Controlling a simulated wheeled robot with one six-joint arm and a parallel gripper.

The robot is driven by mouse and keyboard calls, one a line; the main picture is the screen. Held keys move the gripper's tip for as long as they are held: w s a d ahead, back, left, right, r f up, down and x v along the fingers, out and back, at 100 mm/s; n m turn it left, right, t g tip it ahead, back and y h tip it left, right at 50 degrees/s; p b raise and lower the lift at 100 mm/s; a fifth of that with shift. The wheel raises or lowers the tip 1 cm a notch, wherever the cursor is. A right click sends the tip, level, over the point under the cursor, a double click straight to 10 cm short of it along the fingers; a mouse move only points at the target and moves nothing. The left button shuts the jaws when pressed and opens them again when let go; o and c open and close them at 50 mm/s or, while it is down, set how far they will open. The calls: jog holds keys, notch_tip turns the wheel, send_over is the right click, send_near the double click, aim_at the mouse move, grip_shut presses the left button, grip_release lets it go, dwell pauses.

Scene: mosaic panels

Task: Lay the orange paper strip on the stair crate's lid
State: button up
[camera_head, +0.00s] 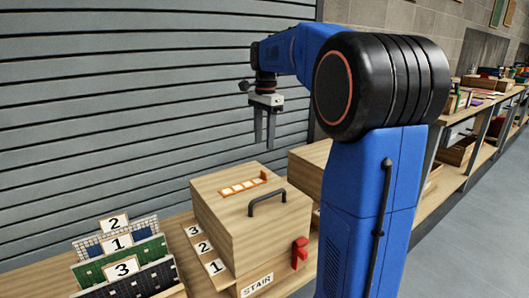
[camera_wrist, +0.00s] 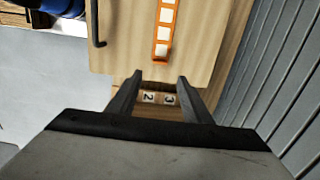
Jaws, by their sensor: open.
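The stair crate (camera_head: 255,221) is a wooden box with a "STAIR" label (camera_head: 257,285) on its front. Its lid (camera_head: 222,206) is on, with a black handle (camera_head: 267,203). The orange paper strip (camera_head: 243,184), bearing several white squares, lies on the lid toward the back; it also shows at the top of the wrist view (camera_wrist: 163,32). My gripper (camera_head: 264,146) is open and empty, above the lid and apart from the strip. In the wrist view its fingers (camera_wrist: 155,82) stand apart below the strip's near end, with nothing between them touching.
Number cards 3, 2 and 1 (camera_head: 204,247) lie in a row left of the crate. Mosaic panels with number cards (camera_head: 121,262) stand farther left. A red latch (camera_head: 300,252) is on the crate's right side. Another wooden box (camera_head: 312,167) stands behind right. Slatted wall (camera_head: 110,110) behind.

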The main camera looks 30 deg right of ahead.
jog(key=shift+r, duration=0.15)
jog(key=s+a+f+n, duration=0.1)
jog(key=s+a+n, duration=0.1)
jog(key=s, duration=0.3)
jog(key=s+a+f+n+t, duration=0.1)
jog(key=s+a+f+n, duration=0.1)
jog(key=s+a, duration=0.3)
jog(key=s+a+f+n+t, duration=0.1)
jog(key=s+a+n, duration=0.2)
jog(key=s+n, duration=0.1)
jog(key=shift+s+a+f+h, duration=0.2)
jog(key=shift+s+a+h, duration=0.1)
jog(key=shift+s, duration=0.1)
jog(key=s+a+f+n+t, duration=0.1)
jog(key=s+a+f+n, duration=0.1)
jog(key=s+f+n, duration=0.2)
jog(key=s+a+f+n+t, duration=0.1)
jog(key=s+a+f+n, duration=0.2)
jog(key=s+f, duration=0.6)
jog(key=s+n, duration=0.2)
jog(key=shift+s+a+n+t, duration=0.2)
jog(key=shift+a+n+t, duration=0.1)
jog(key=shift+t, duration=0.1)
